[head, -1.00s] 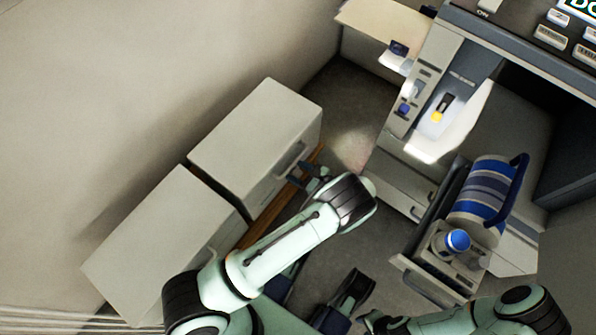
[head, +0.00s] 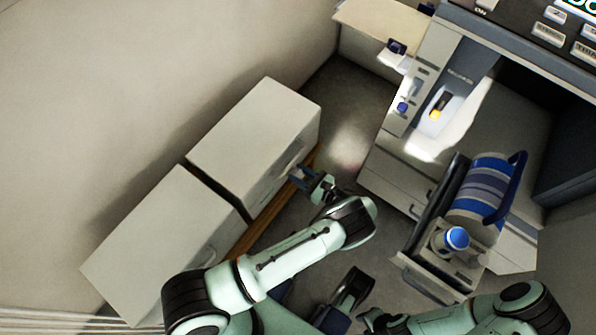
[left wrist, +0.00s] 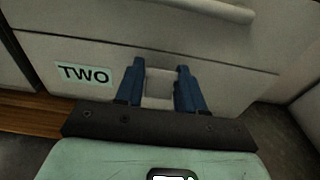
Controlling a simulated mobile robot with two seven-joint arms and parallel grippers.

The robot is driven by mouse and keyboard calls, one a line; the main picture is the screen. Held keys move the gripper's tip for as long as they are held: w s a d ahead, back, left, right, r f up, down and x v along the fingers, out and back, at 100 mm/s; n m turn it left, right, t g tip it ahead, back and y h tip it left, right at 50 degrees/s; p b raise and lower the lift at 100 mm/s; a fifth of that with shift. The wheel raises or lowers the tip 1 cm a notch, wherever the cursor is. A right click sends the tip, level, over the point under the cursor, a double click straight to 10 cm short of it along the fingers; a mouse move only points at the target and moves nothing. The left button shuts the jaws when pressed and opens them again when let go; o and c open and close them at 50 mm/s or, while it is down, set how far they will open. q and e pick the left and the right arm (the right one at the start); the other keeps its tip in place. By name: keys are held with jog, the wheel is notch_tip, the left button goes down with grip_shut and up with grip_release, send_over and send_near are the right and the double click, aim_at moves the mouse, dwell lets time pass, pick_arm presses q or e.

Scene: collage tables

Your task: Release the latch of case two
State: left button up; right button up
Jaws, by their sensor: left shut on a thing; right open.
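Case two (head: 250,135) is the off-white box further right of two in the head view. In the left wrist view its front (left wrist: 225,70) carries a label (left wrist: 83,75) reading TWO. A small pale latch (left wrist: 159,85) sits on the front, between the blue fingers of my left gripper (left wrist: 160,75). In the head view my left gripper (head: 300,177) is at the case's lower front, shut on the latch. The latch is too small to make out there. My right gripper (head: 368,322) is open near the bottom edge, far from the case; its fingers are small in view.
A second off-white case (head: 165,245) stands beside case two. Both rest along a wooden strip (head: 250,232). A machine (head: 430,110) stands to the right. An open drawer (head: 425,287) holds a blue-striped container (head: 483,190) and a blue-lidded jar (head: 457,240).

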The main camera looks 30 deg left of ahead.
pick_arm(q)
jog(key=shift+s+d+f+y, duration=0.1)
jog(key=shift+d+f+y, duration=0.1)
jog(key=shift+f+y, duration=0.45)
jog(key=shift+w+d+f+y, duration=0.1)
jog(key=shift+d+f+y, duration=0.15)
jog(key=shift+y, duration=0.75)
jog(key=shift+s+d+f+y, duration=0.15)
jog(key=shift+f+y, duration=0.3)
jog(key=shift+y, duration=0.4)
jog(key=o, duration=0.9)
jog(key=shift+t, duration=0.4)
